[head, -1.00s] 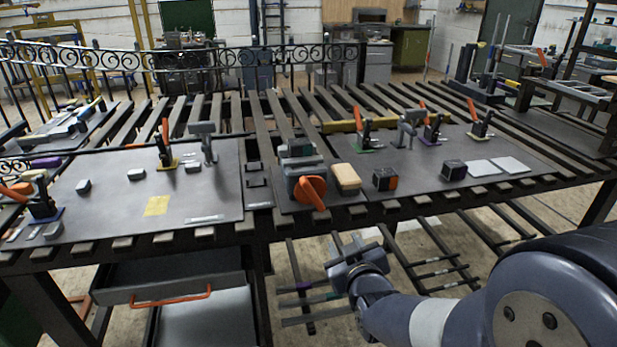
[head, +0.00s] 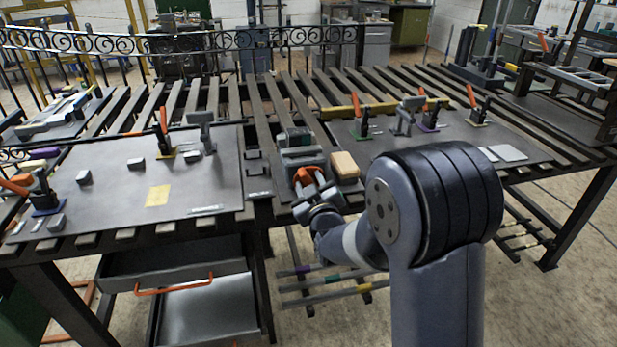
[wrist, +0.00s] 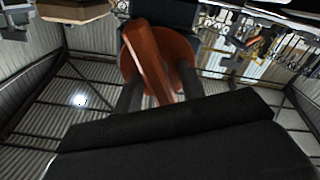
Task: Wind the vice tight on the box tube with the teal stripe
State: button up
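The vice (head: 303,156) stands at the front edge of the bench, with an orange winding handle (head: 303,175) on its front. In the wrist view the handle (wrist: 150,58) is a round orange disc with a raised bar. My gripper (head: 314,186) is right in front of the handle. In the wrist view its two dark fingers (wrist: 160,90) stand apart, one on each side of the bar, with gaps visible; contact is unclear. A dark greenish piece (head: 294,138) shows at the vice's top; I cannot tell whether it is the tube. A teal stripe (head: 332,278) shows on bars below the bench.
A tan block (head: 345,165) sits just right of the vice. Orange-handled clamps (head: 163,145) stand on the grey plates. A yellow patch (head: 158,196) lies on the left plate. An open drawer (head: 175,265) hangs below the bench at left.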

jog(key=shift+x, duration=0.8)
grip_shut()
